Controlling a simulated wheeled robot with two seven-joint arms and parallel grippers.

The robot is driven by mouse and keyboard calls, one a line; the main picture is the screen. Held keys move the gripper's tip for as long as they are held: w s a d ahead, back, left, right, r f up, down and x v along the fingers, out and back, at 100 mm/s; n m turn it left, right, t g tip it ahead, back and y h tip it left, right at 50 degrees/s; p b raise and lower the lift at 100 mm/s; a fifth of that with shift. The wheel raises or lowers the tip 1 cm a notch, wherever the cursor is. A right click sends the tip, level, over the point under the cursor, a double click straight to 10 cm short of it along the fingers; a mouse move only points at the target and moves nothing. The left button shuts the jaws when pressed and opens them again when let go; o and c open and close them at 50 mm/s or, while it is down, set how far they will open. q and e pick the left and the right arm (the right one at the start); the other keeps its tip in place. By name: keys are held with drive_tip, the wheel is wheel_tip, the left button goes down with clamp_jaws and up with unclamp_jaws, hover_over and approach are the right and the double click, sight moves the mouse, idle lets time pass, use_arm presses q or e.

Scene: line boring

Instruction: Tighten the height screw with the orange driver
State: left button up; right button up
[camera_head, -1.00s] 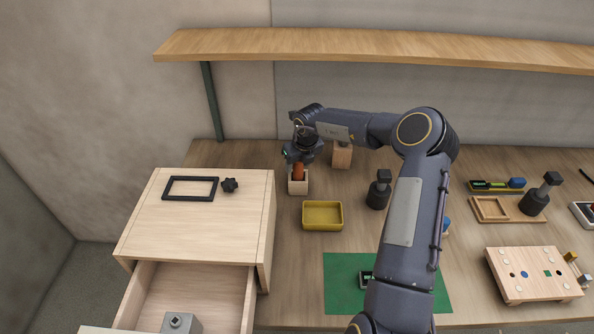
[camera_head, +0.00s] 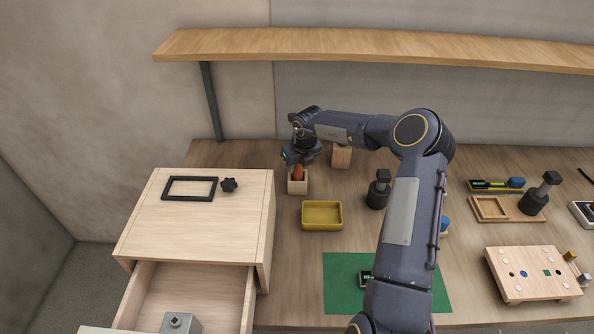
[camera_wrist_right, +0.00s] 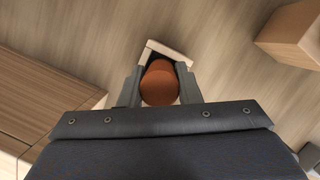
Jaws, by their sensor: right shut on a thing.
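The orange driver (camera_head: 298,172) stands upright in a small light wooden holder (camera_head: 298,187) on the workbench. My right gripper (camera_head: 298,163) is above the holder, around the driver's handle. In the right wrist view, its two fingers are shut on the orange handle (camera_wrist_right: 160,82), and the holder's rim (camera_wrist_right: 168,50) shows just beyond it. The driver's lower part is hidden inside the holder. A grey block with a round fitting on top (camera_head: 180,322) sits in the open drawer; I cannot tell whether it bears the height screw. My left gripper is not in view.
A wooden block (camera_head: 342,156) stands right of the holder. A yellow tray (camera_head: 322,216) lies in front. The wooden cabinet (camera_head: 150,240) is at the left, with a black frame (camera_head: 190,177) and black knob (camera_head: 229,185) on top. A shelf (camera_head: 380,45) spans overhead.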

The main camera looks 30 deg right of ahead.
clamp_jaws()
drive_tip(key=shift+r, duration=0.15)
drive_tip(key=shift+r, duration=3.9)
drive_tip(key=shift+f, duration=0.1)
